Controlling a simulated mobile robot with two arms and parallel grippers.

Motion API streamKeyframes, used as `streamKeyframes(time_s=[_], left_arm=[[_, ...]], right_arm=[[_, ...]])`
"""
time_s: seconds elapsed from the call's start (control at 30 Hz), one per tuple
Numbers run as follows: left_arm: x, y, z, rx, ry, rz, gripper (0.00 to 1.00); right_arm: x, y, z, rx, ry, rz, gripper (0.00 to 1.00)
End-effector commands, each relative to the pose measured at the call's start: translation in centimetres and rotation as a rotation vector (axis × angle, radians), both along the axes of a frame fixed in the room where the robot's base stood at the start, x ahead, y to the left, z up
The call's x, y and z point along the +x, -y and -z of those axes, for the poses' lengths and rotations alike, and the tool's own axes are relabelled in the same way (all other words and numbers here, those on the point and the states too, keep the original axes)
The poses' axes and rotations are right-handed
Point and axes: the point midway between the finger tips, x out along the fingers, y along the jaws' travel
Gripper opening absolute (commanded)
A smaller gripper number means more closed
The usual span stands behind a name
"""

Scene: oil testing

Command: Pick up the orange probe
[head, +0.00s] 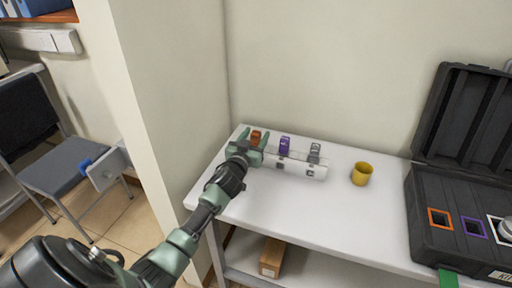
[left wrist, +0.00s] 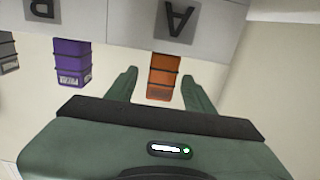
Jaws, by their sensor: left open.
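The orange probe (head: 256,137) is at the left end of a white rack (head: 300,168) on the table, beside a purple probe (head: 285,145) and a grey probe (head: 314,153). My left gripper (head: 254,148) is open around the orange probe in the head view. In the left wrist view the orange probe (left wrist: 164,76) lies between the two fingertips (left wrist: 160,82), with a gap visible on each side. The purple probe (left wrist: 72,62) is to its left there, and the grey probe (left wrist: 8,52) is at the edge. My right gripper is not in view.
A yellow cup (head: 361,174) stands right of the rack. An open black case (head: 434,190) with orange, purple and white framed slots is at the table's right. The white table (head: 285,208) is clear in front.

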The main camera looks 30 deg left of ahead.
Motion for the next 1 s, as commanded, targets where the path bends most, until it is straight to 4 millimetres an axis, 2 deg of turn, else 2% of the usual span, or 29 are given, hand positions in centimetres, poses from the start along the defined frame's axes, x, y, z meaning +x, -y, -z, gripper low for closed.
streamKeyframes(time_s=[0.23,0.27,0.43,0.47,0.8,1.0], left_arm=[[0.3,-0.1,0.0,0.0,-0.001,-0.001,0.53],[0.3,-0.1,0.0,0.0,-0.001,-0.001,0.5],[0.2,-0.1,0.0,0.0,-0.001,-0.001,0.03],[0.2,-0.1,0.0,0.0,-0.001,-0.001,0.0],[0.2,-0.1,-0.3,0.0,0.0,0.0,0.0],[0.3,-0.1,-2.2,0.002,0.004,0.0,0.0]], right_arm=[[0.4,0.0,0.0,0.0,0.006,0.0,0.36],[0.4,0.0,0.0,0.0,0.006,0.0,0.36],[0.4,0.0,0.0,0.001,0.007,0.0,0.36],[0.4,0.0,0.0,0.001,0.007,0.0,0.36],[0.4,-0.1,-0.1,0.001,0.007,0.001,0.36],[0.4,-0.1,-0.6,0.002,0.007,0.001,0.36]])
